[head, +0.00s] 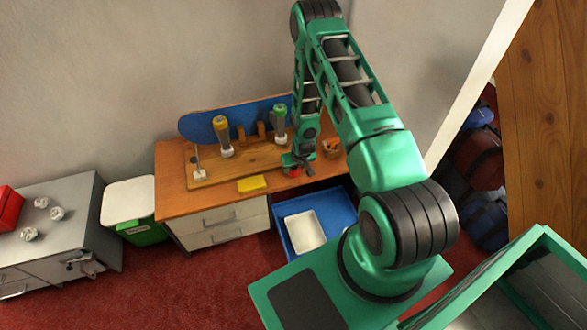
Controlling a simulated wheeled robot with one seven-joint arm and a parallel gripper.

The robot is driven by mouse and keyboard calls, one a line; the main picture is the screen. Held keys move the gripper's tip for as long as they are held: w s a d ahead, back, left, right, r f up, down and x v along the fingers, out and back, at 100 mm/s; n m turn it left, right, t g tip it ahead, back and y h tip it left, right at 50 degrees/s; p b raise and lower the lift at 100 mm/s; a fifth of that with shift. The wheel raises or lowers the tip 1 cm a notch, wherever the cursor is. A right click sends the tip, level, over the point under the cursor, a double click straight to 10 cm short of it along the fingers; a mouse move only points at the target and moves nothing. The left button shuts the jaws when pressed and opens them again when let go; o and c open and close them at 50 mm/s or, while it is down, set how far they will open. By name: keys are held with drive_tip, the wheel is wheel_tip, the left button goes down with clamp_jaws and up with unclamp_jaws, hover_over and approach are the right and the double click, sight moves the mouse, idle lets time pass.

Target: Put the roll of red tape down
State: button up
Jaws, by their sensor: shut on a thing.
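My gripper (296,169) is at the right part of the wooden bench top (172,181), near its front edge. It is shut on the small roll of red tape (294,172), which shows just under the fingers. The gripper hides part of the roll. I cannot tell whether the roll touches the bench or hangs a little above it.
On the bench are a wooden board (250,164), two upright handled tools (221,135), (280,122), a yellow block (252,184) and a small orange-brown container (331,148). A blue tray (341,213) holding a white tray (299,230) is below, in front. A green-and-white bin (130,208) stands left.

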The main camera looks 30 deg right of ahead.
drive_tip(key=shift+f, duration=0.1)
drive_tip(key=o, duration=1.1)
drive_tip(key=shift+c, duration=0.2)
drive_tip(key=s+d+r+m+g, duration=0.15)
drive_tip(key=s+r, duration=0.35)
drive_tip(key=r, duration=0.7)
drive_tip(key=s+d+r+h, duration=0.15)
drive_tip(key=s+r, duration=0.35)
drive_tip(key=r, duration=0.7)
drive_tip(key=s+d+r+g, duration=0.15)
drive_tip(key=s+r, duration=0.25)
drive_tip(key=r, duration=0.8)
drive_tip(key=s+a+r+m, duration=0.1)
drive_tip(key=s+r, duration=0.4)
drive_tip(key=s, duration=0.3)
drive_tip(key=s+a+r+g+y, duration=0.1)
drive_tip(key=s+a+r, duration=0.1)
drive_tip(key=s+r, duration=0.3)
drive_tip(key=s+a+r+m+y, duration=0.1)
drive_tip(key=s+r, duration=0.4)
drive_tip(key=s, duration=0.6)
drive_tip(key=shift+s+a+r+m, duration=0.2)
drive_tip(key=shift+a+r+m, duration=0.15)
drive_tip(key=shift+a, duration=0.05)
